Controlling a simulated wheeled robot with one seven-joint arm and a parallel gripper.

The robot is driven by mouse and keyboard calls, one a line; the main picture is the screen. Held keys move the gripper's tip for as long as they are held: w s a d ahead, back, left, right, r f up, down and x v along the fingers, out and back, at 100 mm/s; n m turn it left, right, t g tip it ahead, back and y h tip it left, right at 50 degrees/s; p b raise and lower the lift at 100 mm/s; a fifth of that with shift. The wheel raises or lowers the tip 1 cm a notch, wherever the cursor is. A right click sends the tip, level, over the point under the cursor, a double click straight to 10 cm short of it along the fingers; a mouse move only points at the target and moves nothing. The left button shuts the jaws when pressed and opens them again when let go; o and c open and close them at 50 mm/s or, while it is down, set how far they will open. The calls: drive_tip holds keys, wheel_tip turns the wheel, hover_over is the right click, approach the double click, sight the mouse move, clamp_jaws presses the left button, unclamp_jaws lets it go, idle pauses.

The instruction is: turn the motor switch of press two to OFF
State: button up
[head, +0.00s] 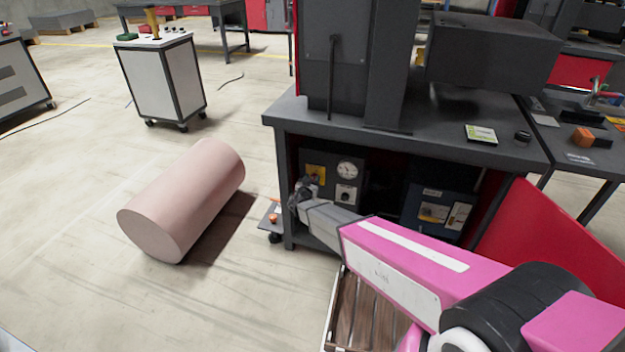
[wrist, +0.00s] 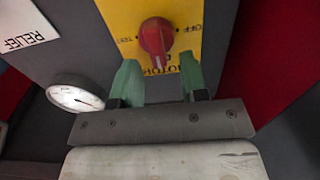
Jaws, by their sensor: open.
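The motor switch is a red knob (wrist: 157,36) on a yellow plate (wrist: 120,14) in the wrist view. OFF is printed to its right, TEST to its left, and a partly hidden MOTOR label below. The knob's raised grip runs roughly up and down in that picture, not toward the OFF word.
A round gauge (wrist: 75,97) and a RELIEF label (wrist: 25,25) are left of the plate in the wrist view, with red panels at the sides. The table (head: 440,145) overhangs the panel. A pink cylinder (head: 185,200) lies on the floor at left.

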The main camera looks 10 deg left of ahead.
drive_tip(key=shift+w, duration=0.45)
clamp_jaws()
